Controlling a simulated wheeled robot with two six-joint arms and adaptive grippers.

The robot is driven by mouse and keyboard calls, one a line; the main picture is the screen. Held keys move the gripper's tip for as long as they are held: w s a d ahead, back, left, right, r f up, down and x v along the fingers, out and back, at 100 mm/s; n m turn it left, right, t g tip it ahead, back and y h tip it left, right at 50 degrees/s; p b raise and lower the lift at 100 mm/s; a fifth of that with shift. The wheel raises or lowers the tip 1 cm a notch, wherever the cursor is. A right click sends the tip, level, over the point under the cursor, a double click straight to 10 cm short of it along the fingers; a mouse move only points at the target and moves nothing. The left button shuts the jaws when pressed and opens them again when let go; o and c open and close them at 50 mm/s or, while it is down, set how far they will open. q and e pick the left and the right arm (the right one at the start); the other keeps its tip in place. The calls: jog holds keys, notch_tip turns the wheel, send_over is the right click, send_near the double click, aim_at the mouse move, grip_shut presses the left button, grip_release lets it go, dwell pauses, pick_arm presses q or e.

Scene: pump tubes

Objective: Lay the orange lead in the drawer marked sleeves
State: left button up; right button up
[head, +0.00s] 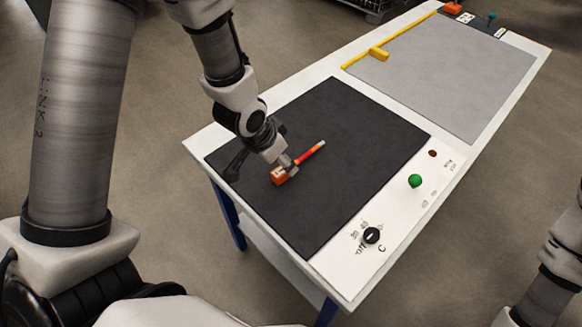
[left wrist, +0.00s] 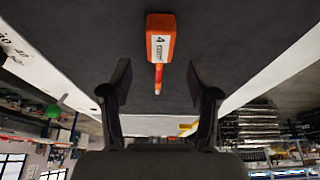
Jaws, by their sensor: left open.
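An orange block with a white label (head: 279,177) lies on the dark mat, and a thin orange-red stick with a pale tip (head: 312,152) extends from it; I take this to be the orange lead. In the left wrist view the block (left wrist: 161,38) is ahead of the fingers and the stick (left wrist: 159,76) points back between them. My left gripper (head: 272,161) is over it, open, and partly hides it in the head view. In the left wrist view its fingers (left wrist: 160,88) are apart and hold nothing. My right gripper is out of view. No drawer marked sleeves shows.
The dark mat (head: 345,130) is otherwise clear. A panel strip beside it has a green knob (head: 415,181) and a black dial (head: 372,235).

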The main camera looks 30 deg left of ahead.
aim_at(300, 160)
pick_arm(q)
jog(key=x, duration=0.4)
jog(key=shift+w, duration=0.1)
grip_shut()
